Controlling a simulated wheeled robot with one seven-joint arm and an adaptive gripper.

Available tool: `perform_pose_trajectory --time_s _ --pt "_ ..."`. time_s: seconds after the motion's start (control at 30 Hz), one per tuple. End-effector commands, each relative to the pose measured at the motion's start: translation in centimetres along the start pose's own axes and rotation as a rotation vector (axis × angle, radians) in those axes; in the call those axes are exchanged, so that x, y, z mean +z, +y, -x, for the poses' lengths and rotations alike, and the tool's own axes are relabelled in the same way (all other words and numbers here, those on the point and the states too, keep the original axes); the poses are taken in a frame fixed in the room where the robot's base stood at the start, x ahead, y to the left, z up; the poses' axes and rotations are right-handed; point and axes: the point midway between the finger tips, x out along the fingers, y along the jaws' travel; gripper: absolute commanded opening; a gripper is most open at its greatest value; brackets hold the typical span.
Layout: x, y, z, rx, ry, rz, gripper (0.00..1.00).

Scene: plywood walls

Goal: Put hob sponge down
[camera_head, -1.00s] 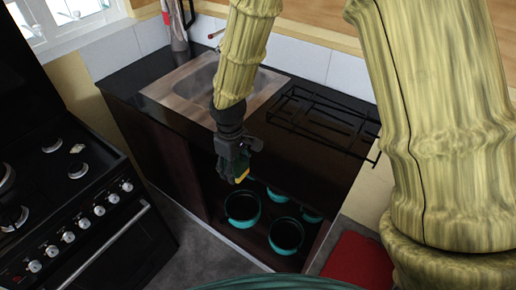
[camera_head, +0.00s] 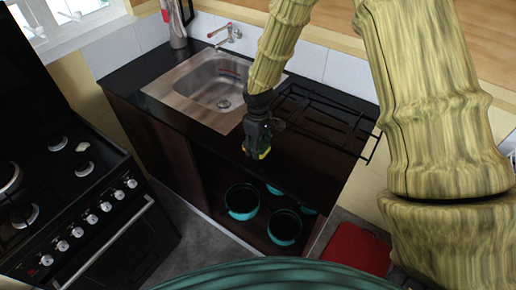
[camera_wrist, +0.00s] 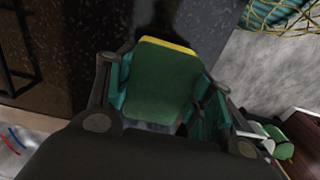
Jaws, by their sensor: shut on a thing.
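My gripper (camera_head: 257,150) is shut on the hob sponge (camera_head: 264,154), which shows as a small yellow and dark piece at the fingertips. In the wrist view the sponge (camera_wrist: 158,82) is a green pad with a yellow edge, held between the two fingers. The gripper and sponge are over the front part of the dark countertop (camera_head: 310,150), between the sink and the wire rack. I cannot tell whether the sponge touches the counter. The black hob (camera_head: 70,165) is at the left, with several burners and knobs.
A steel sink (camera_head: 222,82) is set in the counter, with a tap behind it. A black wire rack (camera_head: 325,115) covers the counter's right side. Teal pots (camera_head: 242,200) stand in the open cupboard below. A red object (camera_head: 355,248) is at lower right.

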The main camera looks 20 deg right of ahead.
Motion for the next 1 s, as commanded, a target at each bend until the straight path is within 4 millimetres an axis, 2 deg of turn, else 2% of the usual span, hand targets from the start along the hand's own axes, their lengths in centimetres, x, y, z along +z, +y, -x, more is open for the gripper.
perform_pose_trajectory --time_s 0.3,0.7,0.73,0.8,0.83,1.0 --pt "0.0 0.0 -2.3 0.0 0.0 0.0 0.17" --pt "0.0 0.0 -2.8 0.0 0.0 0.0 0.17" --pt "0.0 0.0 -2.7 0.0 0.0 0.0 0.57" --pt "0.0 0.0 -2.7 0.0 0.001 0.0 0.7" --pt "0.0 0.0 -2.7 0.0 0.001 0.0 0.73" --pt "0.0 0.0 -2.7 0.0 0.001 0.0 0.73"
